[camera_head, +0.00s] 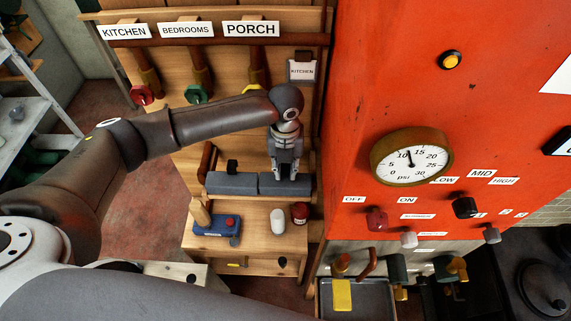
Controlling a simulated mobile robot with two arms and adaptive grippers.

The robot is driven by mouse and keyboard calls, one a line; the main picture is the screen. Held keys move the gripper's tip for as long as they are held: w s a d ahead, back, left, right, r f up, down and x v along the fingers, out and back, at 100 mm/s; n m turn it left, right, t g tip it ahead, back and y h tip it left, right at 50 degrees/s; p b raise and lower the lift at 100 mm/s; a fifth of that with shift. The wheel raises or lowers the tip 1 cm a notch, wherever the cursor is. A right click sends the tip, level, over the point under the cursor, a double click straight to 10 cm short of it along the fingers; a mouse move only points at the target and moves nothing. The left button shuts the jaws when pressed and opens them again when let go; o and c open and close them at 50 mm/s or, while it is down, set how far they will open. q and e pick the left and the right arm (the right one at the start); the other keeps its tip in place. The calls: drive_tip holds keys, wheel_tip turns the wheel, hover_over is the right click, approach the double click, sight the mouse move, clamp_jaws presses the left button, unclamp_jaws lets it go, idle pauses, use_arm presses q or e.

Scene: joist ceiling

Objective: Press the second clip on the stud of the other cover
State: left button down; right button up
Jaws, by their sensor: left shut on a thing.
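Two grey covers lie end to end on the wooden bench: the left cover (231,185) and the right cover (278,187). A small black clip (232,167) stands on top of the left cover. My left gripper (287,172) points down at the right cover, its fingertips at or just above the top. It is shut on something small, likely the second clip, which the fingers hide. The stud of the right cover is also hidden, so I cannot tell whether the clip touches it. My right gripper is not in view.
A tall orange panel (350,90) with a gauge (411,156) bounds the right side. Labelled valves hang behind.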

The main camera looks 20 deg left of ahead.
use_arm(q)
drive_tip(key=shift+s+f, duration=0.1)
drive_tip(key=shift+f, duration=0.25)
drive_tip(key=c, duration=1.2)
unclamp_jaws()
drive_tip(key=shift+r, duration=0.1)
drive_tip(key=shift+r, duration=0.3)
wheel_tip(320, 180, up, 15)
drive_tip(key=p, duration=0.3)
drive_tip(key=shift+r, duration=0.15)
